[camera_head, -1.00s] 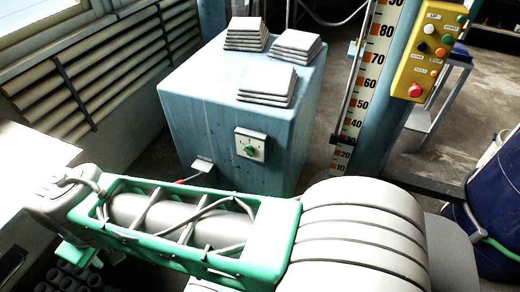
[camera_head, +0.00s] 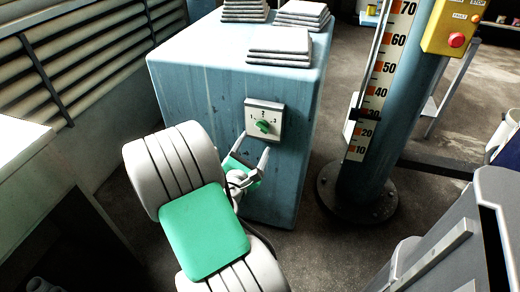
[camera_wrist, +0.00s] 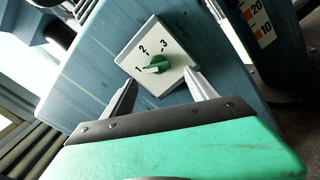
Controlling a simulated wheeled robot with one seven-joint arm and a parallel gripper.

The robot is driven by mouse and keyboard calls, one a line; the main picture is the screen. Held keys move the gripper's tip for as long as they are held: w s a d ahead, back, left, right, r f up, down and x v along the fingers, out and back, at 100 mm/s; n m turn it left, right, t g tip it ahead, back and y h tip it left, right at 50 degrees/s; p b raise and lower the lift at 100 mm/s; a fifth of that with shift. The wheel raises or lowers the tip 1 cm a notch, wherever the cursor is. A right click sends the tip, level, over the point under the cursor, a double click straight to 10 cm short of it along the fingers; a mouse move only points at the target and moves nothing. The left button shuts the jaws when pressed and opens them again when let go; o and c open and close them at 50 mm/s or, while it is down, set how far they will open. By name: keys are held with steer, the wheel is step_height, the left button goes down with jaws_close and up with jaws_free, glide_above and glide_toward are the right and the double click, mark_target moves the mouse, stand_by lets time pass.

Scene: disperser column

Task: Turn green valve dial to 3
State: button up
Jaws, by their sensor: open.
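The green valve dial (camera_head: 263,126) sits on a white square plate (camera_head: 277,107) marked 1, 2 and 3, on the front of a blue box. In the wrist view the dial (camera_wrist: 157,65) is in plain sight, and its handle seems to point towards the 1. My gripper (camera_head: 248,151) is open, just below and in front of the plate. In the wrist view its two fingers (camera_wrist: 161,77) reach up on either side of the plate's lower part, with the dial between and beyond their tips. Nothing is between the fingers, and I see no contact.
Stacked grey slabs (camera_head: 280,45) lie on the blue box (camera_head: 200,90). A blue column (camera_head: 385,140) with a number scale and yellow button box (camera_head: 452,30) stands to the right. Louvred slats (camera_head: 90,60) line the left. Floor is clear between box and column.

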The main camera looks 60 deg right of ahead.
mark_target(261, 129)
steer(key=d, duration=0.2)
steer(key=w+d, duration=0.1)
steer(key=d, duration=0.2)
steer(key=d+p, duration=0.1)
steer(key=d, duration=0.1)
steer(key=shift+w+d+r, duration=0.15)
steer(key=shift+d+r, duration=0.05)
steer(key=shift+d, duration=0.1)
steer(key=shift+a, duration=0.1)
steer(key=c, duration=1.4)
